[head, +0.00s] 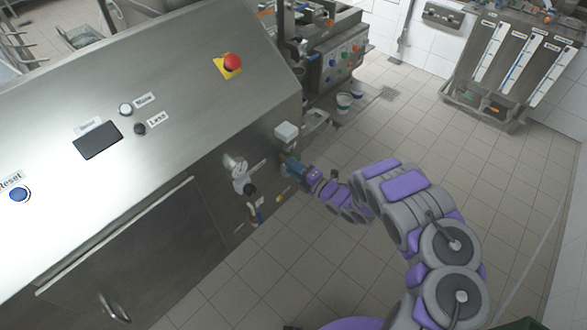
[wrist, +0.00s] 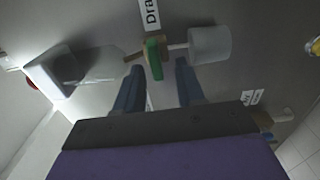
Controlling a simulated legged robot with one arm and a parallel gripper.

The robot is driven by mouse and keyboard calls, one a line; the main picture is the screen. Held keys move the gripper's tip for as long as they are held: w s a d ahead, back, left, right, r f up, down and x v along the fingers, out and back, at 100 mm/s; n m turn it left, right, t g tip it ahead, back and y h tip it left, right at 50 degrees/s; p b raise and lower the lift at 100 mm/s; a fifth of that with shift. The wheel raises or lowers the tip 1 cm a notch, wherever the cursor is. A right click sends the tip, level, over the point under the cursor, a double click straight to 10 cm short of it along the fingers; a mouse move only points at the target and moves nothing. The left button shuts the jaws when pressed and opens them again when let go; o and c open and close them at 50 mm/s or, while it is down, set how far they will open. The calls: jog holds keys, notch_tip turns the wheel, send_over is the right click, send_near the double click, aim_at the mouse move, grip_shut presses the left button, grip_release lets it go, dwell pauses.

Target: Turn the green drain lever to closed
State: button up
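The green drain lever (wrist: 154,57) shows in the wrist view just past my fingertips, below a label that reads "Dra". It sits on a brass-coloured fitting on the grey machine panel, with pipe running to both sides. My gripper (wrist: 158,72) is open, with one blue finger on each side of the lever's line. I cannot tell whether the fingertips reach around the lever or stop short of it. In the head view my gripper (head: 287,163) is at the machine's right end, and the lever is hidden there.

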jog(key=v, duration=1.7)
jog(key=shift+d+p, duration=0.2)
jog(key=shift+p, duration=0.15)
jog(key=shift+s+f, duration=0.1)
jog(key=w+d+r+m+h, duration=0.2)
jog(key=w+d+m+h, duration=0.15)
jog(key=d+h, duration=0.4)
jog(key=w+d+r+m+h, duration=0.2)
jog(key=w+d+h, duration=0.25)
jog(key=d, duration=0.55)
jog(key=s+d+r+m+g+h, duration=0.25)
jog(key=d+r+m+h, duration=0.2)
jog(key=r, duration=0.35)
jog(key=s+d+r+m+g+h, duration=0.1)
jog(key=s+d+r+m+h, duration=0.25)
jog(key=d+r+m, duration=0.4)
jog(key=s+a+r+m+g+y, duration=0.2)
jog(key=s+a, duration=0.6)
jog(key=s, duration=0.5)
jog(key=s+a+r+m+g+y, duration=0.2)
jog(key=s+a, duration=0.6)
jog(key=s, duration=0.5)
jog(key=s+a+r+m+g+y, duration=0.1)
jog(key=s+a+r+m+g, duration=0.3)
jog(key=s, duration=0.9)
jog(key=a+m+g, duration=0.1)
jog(key=a+m, duration=0.2)
jog(key=a, duration=0.2)
jog(key=shift+r+y, duration=0.35)
jog(key=shift+y, duration=0.05)
